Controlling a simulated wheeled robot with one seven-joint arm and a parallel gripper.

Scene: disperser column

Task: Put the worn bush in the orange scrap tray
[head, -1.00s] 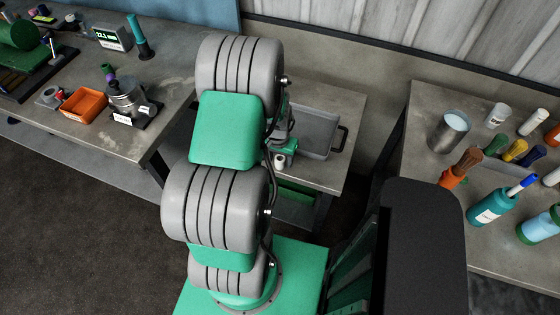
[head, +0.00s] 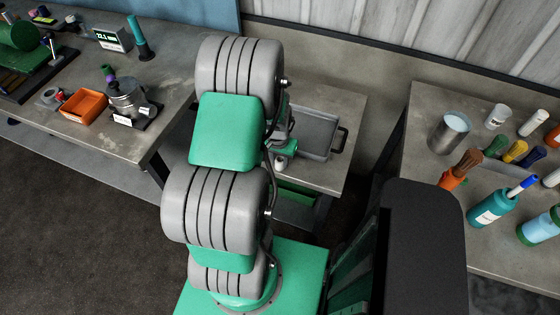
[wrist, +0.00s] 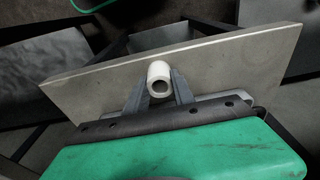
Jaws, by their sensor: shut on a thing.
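The bush, a pale hollow cylinder (wrist: 159,72), is held between the two dark fingers of my gripper (wrist: 159,84) in the wrist view. Its open bore faces the camera. My gripper is shut on it, above a grey bench top. In the head view a small pale piece (head: 281,161) shows at the end of my arm beside the green gripper body, partly hidden by my arm. The orange scrap tray (head: 84,106) sits on the left bench, well away from my gripper. Wear on the bush is too small to tell.
On the left bench, a metal pot (head: 127,98) stands right of the orange tray and a grey ring-like part (head: 50,97) left of it. A grey tray (head: 318,132) lies on the middle bench. Bottles and brushes crowd the right bench (head: 430,110).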

